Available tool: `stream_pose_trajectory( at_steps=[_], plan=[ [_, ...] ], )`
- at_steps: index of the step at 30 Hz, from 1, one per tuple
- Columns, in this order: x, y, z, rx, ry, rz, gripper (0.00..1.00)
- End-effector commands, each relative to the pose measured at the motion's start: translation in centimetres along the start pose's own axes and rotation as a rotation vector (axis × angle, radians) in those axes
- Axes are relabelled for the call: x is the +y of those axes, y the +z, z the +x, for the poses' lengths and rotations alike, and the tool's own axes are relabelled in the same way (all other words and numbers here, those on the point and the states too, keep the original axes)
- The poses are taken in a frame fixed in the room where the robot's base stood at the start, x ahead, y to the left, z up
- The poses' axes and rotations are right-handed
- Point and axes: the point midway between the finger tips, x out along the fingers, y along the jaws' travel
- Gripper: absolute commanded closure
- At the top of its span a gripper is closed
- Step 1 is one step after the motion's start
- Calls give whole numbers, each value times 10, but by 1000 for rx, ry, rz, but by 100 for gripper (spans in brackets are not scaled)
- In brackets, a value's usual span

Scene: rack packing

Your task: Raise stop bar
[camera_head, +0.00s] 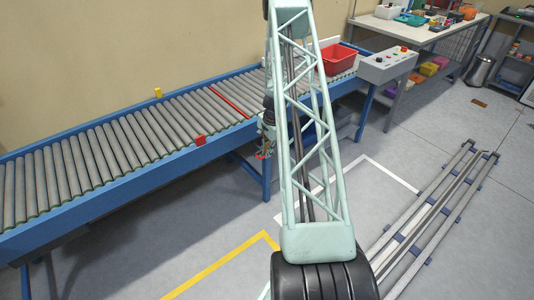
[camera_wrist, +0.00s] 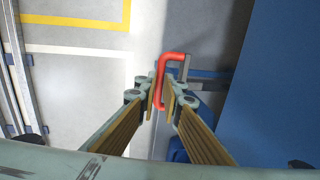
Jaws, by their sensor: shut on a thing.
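A red bent handle (camera_wrist: 172,57) sits between the fingertips of my gripper (camera_wrist: 162,97) in the wrist view. My gripper is shut on it, beside the blue conveyor side. In the head view my gripper (camera_head: 266,142) is mostly hidden behind my arm, at the conveyor's front edge, with a small bit of red just below it. A thin red bar (camera_head: 229,103) runs across the conveyor, low and level with the rollers. Whether the handle joins this bar is hidden.
The roller conveyor (camera_head: 100,199) has a red block (camera_head: 200,140) on its front rail and a yellow block (camera_head: 158,92) on its back rail. A red bin (camera_head: 338,60) stands on the rollers behind my arm. A control box (camera_head: 388,65) is at the right end.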

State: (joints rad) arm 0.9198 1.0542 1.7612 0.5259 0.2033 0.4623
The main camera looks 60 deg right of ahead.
Motion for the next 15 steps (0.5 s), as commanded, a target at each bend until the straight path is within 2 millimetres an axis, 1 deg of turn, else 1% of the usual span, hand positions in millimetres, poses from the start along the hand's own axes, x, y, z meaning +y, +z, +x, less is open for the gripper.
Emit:
stream_pose_trajectory(
  at_steps=[7,15],
  plan=[
    [-1,0,-6,0,0,0,100],
    [-6,0,-29,1,-1,0,100]
  ],
)
